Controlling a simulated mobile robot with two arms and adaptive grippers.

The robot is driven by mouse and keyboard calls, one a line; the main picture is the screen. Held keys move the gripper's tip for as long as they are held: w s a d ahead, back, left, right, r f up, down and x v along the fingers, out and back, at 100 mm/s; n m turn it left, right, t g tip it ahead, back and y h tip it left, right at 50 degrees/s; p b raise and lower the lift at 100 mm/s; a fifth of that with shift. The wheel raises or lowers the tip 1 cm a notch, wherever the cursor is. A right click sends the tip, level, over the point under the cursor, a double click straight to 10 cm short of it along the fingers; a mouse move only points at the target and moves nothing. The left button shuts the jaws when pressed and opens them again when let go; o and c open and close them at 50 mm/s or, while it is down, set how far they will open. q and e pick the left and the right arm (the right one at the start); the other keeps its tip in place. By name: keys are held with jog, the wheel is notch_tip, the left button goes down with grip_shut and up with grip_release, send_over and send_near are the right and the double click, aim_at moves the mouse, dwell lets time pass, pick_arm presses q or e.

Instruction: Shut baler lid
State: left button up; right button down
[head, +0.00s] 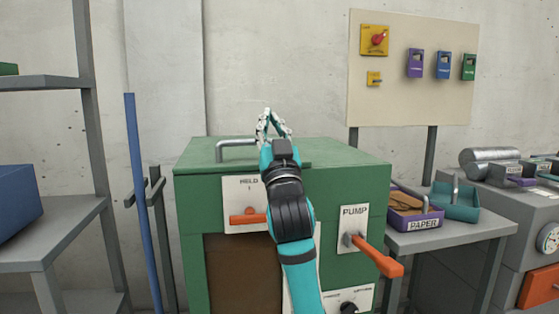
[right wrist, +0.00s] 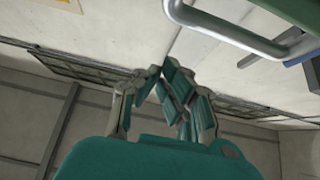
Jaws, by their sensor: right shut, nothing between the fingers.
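The green baler (head: 328,185) stands in the middle of the head view. Its lid (head: 340,157) lies flat across the top, with no clear gap at the front edge. The grey lid handle (head: 237,143) stands up at the left of the lid. My right gripper (head: 268,114) is shut and empty, pointing up above the lid, to the right of the handle. In the right wrist view the shut fingers (right wrist: 163,78) are apart from the handle (right wrist: 235,35). My right arm hides part of the lid and front. My left gripper is not in view.
A side table (head: 440,238) with a purple paper tray (head: 418,220) stands to the right. Grey shelves (head: 50,215) and a blue pole (head: 141,200) are left.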

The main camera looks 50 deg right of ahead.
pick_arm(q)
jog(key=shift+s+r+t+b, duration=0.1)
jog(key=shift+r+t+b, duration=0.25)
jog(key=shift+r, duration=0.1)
pick_arm(e)
jog(key=f+v, duration=0.1)
jog(key=v, duration=0.8)
jog(key=shift+w+d+f, duration=0.2)
jog(key=shift+f, duration=0.3)
